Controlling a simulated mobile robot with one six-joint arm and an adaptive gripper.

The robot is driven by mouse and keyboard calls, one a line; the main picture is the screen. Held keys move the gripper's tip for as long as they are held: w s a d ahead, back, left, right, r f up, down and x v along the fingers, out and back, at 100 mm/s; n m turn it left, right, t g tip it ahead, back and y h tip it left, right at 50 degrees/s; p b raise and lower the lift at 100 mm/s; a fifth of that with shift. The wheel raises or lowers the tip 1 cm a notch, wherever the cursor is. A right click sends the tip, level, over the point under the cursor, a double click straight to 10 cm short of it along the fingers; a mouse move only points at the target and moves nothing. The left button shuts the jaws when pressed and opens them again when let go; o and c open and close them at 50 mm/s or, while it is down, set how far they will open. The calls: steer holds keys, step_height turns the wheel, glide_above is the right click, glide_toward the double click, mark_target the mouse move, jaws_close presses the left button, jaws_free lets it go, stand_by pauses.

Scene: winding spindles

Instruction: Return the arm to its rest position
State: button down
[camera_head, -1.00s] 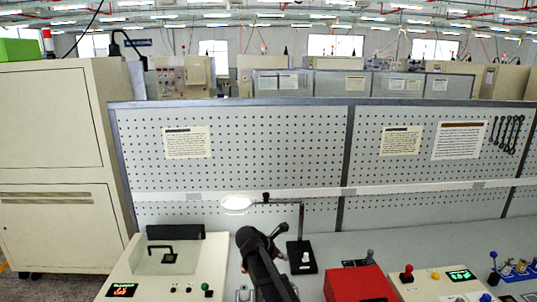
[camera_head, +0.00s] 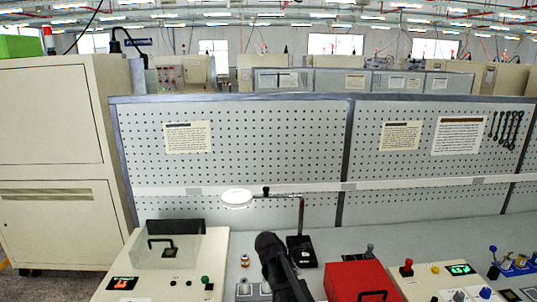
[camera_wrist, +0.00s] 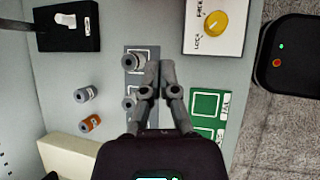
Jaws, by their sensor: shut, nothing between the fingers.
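My gripper (camera_wrist: 162,68) shows in the wrist view with its two fingers together and nothing between them. It is over the bench top, beside a grey plate (camera_wrist: 128,82) with metal posts. My dark arm (camera_head: 276,258) shows at the bottom centre of the head view. The gripper's fingers cannot be made out there.
Two small spools, one grey (camera_wrist: 84,94) and one orange-banded (camera_wrist: 91,123), stand left of the plate. Green squares (camera_wrist: 206,105) lie to its right. A lamp (camera_head: 237,197), a red box (camera_head: 358,280) and a clear-covered machine (camera_head: 165,262) stand on the bench.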

steer(key=s+d+f+m+b, duration=0.1)
steer(key=s+f+m, duration=0.1)
steer(key=s, duration=0.1)
steer(key=s+d+f+m+g+y+b, duration=0.1)
steer(key=s+d+f+m, duration=0.1)
steer(key=m, duration=0.1)
steer(key=s+d+f+m+y+b, duration=0.1)
steer(key=s+d+f+m, duration=0.1)
steer(key=s+m, duration=0.1)
steer(key=shift+s+d+f+g+b, duration=0.1)
steer(key=shift+s+f+g+b, duration=0.05)
steer(key=shift+s+g+b, duration=0.2)
steer(key=s+d+f+m+y+b, duration=0.1)
steer(key=s+f+m+y+b, duration=0.1)
steer(key=s+m, duration=0.3)
steer(key=s+d+f+m+g+y+b, duration=0.1)
steer(key=s+f+m+y, duration=0.1)
steer(key=s+m, duration=0.3)
steer(key=shift+d+f+m+b, duration=0.3)
steer(key=shift+f+m+b, duration=0.1)
steer(key=shift+f, duration=0.1)
